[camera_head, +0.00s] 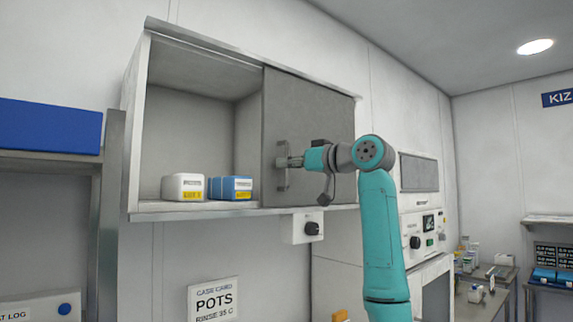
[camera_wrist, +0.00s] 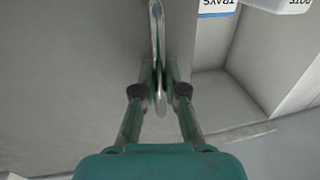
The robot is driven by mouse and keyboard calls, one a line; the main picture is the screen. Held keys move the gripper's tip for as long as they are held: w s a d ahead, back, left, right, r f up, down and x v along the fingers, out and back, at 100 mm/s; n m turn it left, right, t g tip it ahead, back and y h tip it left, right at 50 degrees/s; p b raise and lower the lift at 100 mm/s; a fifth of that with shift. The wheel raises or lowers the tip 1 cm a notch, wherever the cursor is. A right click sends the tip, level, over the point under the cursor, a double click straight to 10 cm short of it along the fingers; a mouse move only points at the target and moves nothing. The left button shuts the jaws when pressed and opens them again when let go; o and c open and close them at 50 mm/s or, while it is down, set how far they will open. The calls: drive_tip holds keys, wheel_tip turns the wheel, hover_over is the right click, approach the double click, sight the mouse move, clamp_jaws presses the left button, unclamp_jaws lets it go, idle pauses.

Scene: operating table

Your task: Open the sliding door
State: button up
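The grey sliding door (camera_head: 315,125) covers the right half of the wall cabinet, and the left half stands open. Its upright metal bar handle (camera_head: 281,182) is near the door's left edge. My gripper (camera_head: 285,162) is at the handle, with my arm reaching in from the right. In the wrist view, the fingers of my gripper (camera_wrist: 160,70) close in from both sides on the handle (camera_wrist: 157,25), which stands between the tips. The door (camera_wrist: 70,70) fills the left of that view. The exact finger contact is partly hidden.
The open cabinet (camera_head: 139,120) holds a white box (camera_head: 183,187) and a blue box (camera_head: 230,188) on its floor, left of the door. A small control box (camera_head: 301,228) hangs below. A white machine (camera_head: 419,222) stands right of my arm.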

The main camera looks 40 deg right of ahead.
drive_tip(key=o, duration=0.5)
drive_tip(key=s, duration=0.4)
drive_tip(key=s+d, duration=0.1)
drive_tip(key=s, duration=0.3)
drive_tip(key=s+d, duration=0.1)
drive_tip(key=s, duration=0.2)
drive_tip(key=shift+s+d, duration=0.15)
drive_tip(key=shift+s, duration=0.25)
